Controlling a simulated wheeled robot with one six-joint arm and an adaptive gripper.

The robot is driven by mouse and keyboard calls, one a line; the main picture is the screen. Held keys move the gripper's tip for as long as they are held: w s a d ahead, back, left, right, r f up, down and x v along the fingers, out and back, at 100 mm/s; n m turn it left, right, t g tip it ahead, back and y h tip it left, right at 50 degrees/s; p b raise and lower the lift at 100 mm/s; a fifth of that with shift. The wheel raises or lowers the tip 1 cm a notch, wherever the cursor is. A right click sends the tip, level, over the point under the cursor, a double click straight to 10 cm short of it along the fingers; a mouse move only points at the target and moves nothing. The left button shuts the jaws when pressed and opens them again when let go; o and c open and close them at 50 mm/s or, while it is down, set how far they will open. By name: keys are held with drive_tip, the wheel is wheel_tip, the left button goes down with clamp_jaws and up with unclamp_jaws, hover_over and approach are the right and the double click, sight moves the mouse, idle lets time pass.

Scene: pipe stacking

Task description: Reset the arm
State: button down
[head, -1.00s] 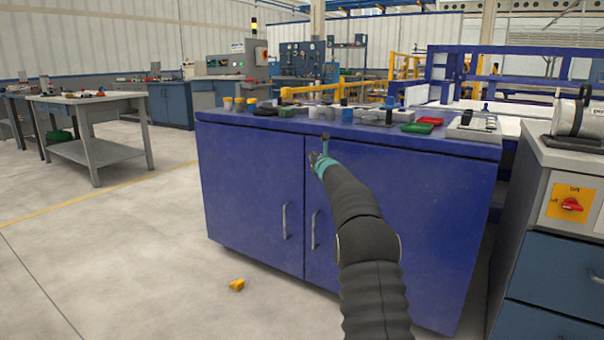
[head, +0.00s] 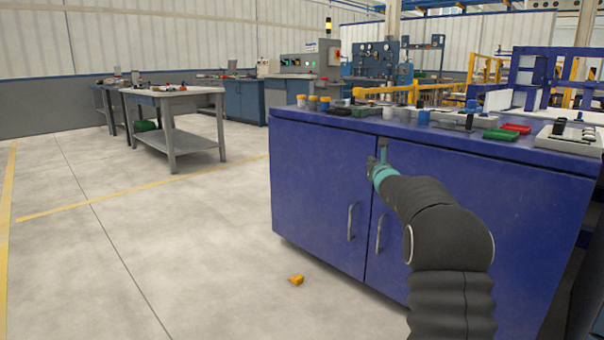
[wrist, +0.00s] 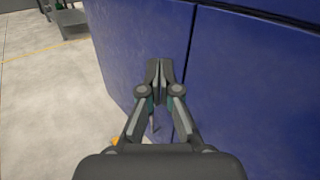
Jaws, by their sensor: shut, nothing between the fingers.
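My gripper (head: 378,160) shows in the head view at the end of my arm, in front of the upper doors of a blue cabinet (head: 315,190). In the wrist view my gripper (wrist: 159,98) is shut with its fingers together and nothing between them. The blue cabinet face (wrist: 240,90) is right behind the fingers there. I cannot tell whether the fingertips touch it.
An orange piece (head: 296,280) lies on the floor. A grey workbench (head: 178,92) stands at the left, with open floor before it.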

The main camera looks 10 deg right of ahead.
drive_tip(key=s+a+f+n+g+y, duration=0.3)
drive_tip(key=s+a+f+n+y, duration=0.2)
drive_tip(key=a+f+n, duration=0.55)
drive_tip(key=s+a+n+g+y+p, duration=0.1)
drive_tip(key=s+a+n+g, duration=0.25)
drive_tip(key=s+n, duration=0.4)
drive_tip(key=s+a+n+g+y+p, duration=0.1)
drive_tip(key=s+a+n+g+y, duration=0.25)
drive_tip(key=s, duration=0.65)
drive_tip(key=s+n+g+h+p, duration=0.6)
drive_tip(key=s+n, duration=0.7)
drive_tip(key=s, duration=1.8)
drive_tip(key=s+r+n+t+h+p, duration=0.1)
drive_tip(key=s+r+t+h+p, duration=0.1)
drive_tip(key=s+r, duration=0.5)
drive_tip(key=shift+s+d+r+t+p, duration=0.25)
drive_tip(key=shift+t+p, duration=0.1)
drive_tip(key=shift+t, duration=0.35)
drive_tip(key=shift+n, duration=0.25)
